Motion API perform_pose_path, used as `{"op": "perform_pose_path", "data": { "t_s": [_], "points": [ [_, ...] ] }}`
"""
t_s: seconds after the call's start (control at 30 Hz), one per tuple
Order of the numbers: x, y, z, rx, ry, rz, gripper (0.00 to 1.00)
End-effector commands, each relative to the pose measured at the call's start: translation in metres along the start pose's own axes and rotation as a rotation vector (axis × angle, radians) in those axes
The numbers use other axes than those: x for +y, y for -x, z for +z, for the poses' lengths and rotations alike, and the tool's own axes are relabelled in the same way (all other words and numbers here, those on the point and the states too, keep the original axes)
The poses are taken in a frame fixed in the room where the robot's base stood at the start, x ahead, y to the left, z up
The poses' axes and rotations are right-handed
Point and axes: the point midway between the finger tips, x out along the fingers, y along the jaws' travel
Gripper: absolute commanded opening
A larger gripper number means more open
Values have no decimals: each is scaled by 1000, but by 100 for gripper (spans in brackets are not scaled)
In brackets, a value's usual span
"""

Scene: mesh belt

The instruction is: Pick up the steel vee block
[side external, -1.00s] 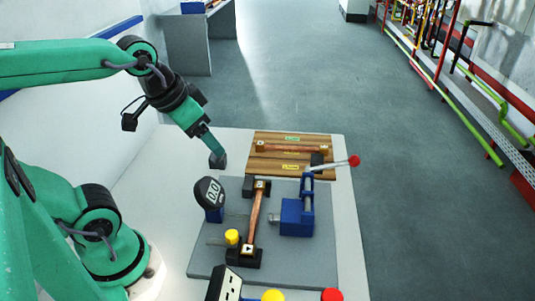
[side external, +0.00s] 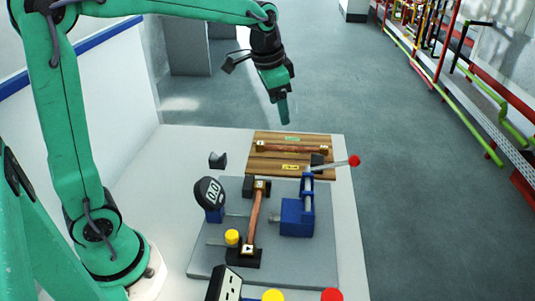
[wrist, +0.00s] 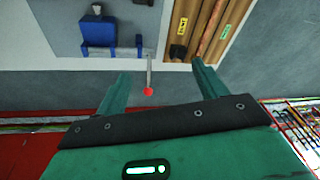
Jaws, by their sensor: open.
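The steel vee block, a small dark grey block with a notched top (side external: 217,160), sits on the white table left of the wooden board in the side view. I do not see it in the wrist view. My gripper (side external: 283,118) is raised above the far side of the wooden board, to the right of the block and well apart from it. In the wrist view my gripper (wrist: 160,75) has its two green fingers spread with nothing between them.
A wooden board (side external: 262,165) with a copper-coloured bar lies at the table's far side. The grey plate (side external: 325,255) carries a dial gauge (side external: 209,193), another copper-coloured bar (side external: 255,213) and a blue clamp (side external: 297,217) with a raised red-knobbed lever (side external: 354,161). The table's left part is bare.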

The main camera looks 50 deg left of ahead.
Motion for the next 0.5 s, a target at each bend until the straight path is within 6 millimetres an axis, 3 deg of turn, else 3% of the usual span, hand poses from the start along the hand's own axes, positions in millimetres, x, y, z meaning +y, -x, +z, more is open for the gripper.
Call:
{"op": "perform_pose_path", "data": {
  "t_s": [0.5],
  "points": [
    [-35, -92, -72, -111, -209, 65, 71]
  ]
}}
